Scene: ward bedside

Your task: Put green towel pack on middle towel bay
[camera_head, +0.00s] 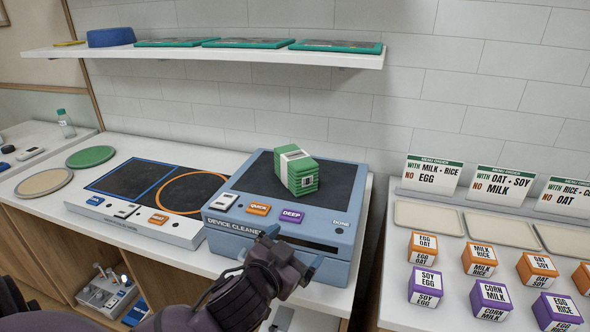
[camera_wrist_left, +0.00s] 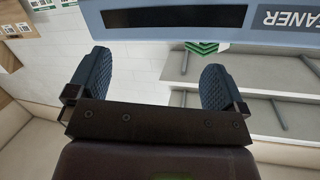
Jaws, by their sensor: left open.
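The green towel pack (camera_head: 304,181), a layered green stack with a white band and label, lies on the dark top of the blue device cleaner (camera_head: 222,214). Three flat green-edged bays lie in a row on the wall shelf; the middle bay (camera_head: 248,43) looks empty. My left gripper (camera_head: 292,252) is in front of the cleaner's front face, below and apart from the pack. In the left wrist view its two fingers (camera_wrist_left: 152,84) are wide apart with nothing between them. A bit of green layered edge, apparently the pack (camera_wrist_left: 207,47), shows past the cleaner's edge. My right gripper is out of view.
The wall shelf (camera_head: 220,57) also holds a blue round item (camera_head: 111,37) at its left. A two-pad unit (camera_head: 150,232) stands left of the cleaner. At the right, a counter carries labelled boxes (camera_head: 425,285), trays (camera_head: 428,218) and sign cards (camera_head: 431,176).

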